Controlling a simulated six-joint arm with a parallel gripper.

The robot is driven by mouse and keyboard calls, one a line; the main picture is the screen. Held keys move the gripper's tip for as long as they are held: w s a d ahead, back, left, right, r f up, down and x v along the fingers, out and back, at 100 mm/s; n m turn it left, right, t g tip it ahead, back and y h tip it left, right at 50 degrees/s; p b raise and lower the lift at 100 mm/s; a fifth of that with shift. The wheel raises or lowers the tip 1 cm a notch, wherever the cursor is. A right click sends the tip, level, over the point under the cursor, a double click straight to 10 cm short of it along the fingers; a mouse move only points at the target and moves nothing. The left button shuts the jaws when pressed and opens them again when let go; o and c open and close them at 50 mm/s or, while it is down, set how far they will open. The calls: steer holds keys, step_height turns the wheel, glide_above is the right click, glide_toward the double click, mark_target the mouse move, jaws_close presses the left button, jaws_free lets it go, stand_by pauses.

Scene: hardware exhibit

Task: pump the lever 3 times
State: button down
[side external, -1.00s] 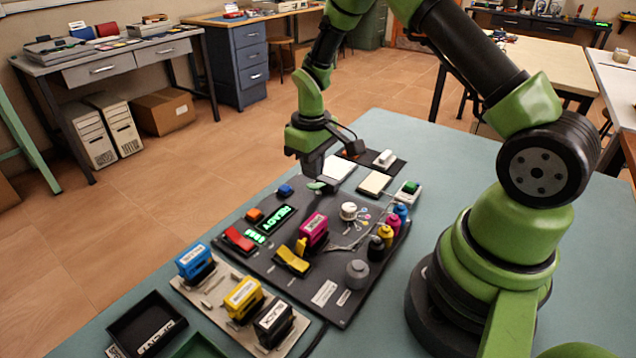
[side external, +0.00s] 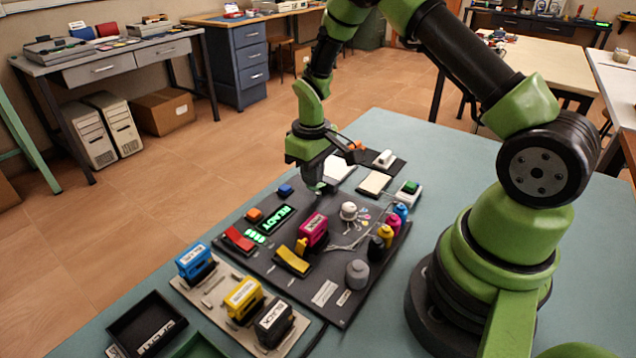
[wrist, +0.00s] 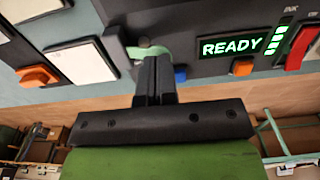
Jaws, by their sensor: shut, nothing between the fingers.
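The lever shows in the wrist view as a pale green handle (wrist: 148,50) reaching out of a dark mount (wrist: 116,45). In the side view a small part of the green handle (side external: 320,187) shows at the far edge of the dark panel, under my gripper (side external: 315,182). My gripper, seen in the wrist view (wrist: 154,62), is shut and empty. Its fingertips are right at the handle and overlap it in the picture; I cannot tell whether they touch. The panel's display (wrist: 230,46) reads READY in green, with several lit green bars (wrist: 277,41) beside it.
A blue button (side external: 286,190) and an orange button (side external: 254,215) are near the display. A red rocker (side external: 239,240), yellow rocker (side external: 292,261), magenta cartridge (side external: 313,229) and white knob (side external: 348,211) stand on the panel. Pale pads (side external: 374,183) lie behind it.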

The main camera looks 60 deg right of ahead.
steer(key=shift+f, duration=1.2)
steer(key=shift+r, duration=2.05)
step_height(320, 180, up, 7)
